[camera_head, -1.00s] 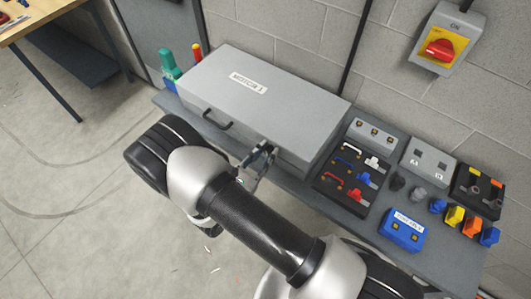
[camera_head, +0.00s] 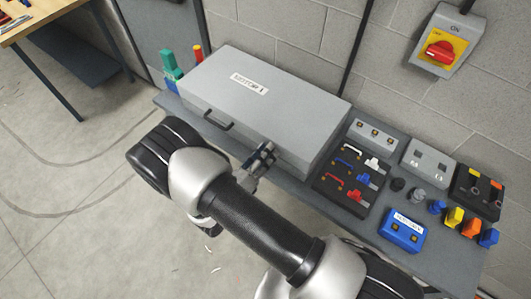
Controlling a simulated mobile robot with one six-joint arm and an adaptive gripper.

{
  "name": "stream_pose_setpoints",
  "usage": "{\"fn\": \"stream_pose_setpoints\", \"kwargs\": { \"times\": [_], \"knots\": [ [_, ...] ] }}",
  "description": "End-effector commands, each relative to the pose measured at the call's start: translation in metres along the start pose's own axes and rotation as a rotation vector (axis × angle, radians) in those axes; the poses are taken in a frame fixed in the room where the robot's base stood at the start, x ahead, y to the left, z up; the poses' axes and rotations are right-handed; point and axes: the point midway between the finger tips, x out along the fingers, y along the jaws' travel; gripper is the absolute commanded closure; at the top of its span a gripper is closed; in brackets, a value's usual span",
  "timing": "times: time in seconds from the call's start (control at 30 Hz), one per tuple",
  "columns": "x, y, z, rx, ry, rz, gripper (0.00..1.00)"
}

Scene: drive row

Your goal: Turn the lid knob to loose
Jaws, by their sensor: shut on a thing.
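The large grey box labelled MOTOR 1 (camera_head: 272,92) stands on the bench with its lid down. A dark handle (camera_head: 218,119) is on its front side at the left. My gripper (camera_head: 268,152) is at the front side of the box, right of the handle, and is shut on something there. The lid knob itself is hidden by the fingers, so I cannot see its angle.
Right of the box are a black tray (camera_head: 329,199) of coloured parts, a blue box (camera_head: 384,235) and several coloured blocks. A red switch on a yellow plate (camera_head: 440,53) is on the wall. The floor in front of the bench is open.

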Motion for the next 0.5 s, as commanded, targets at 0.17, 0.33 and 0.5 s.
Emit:
{"fn": "stream_pose_setpoints", "kwargs": {
  "times": [0.17, 0.33, 0.5],
  "knots": [
    [-0.0001, 0.0004, 0.0, -0.156, 0.0, 0.0, 1.0],
    [-0.0001, 0.0008, -0.0002, -0.279, -0.001, 0.0, 1.0],
    [-0.0001, 0.0012, -0.0004, -0.369, -0.001, 0.0, 1.0]
  ]
}}
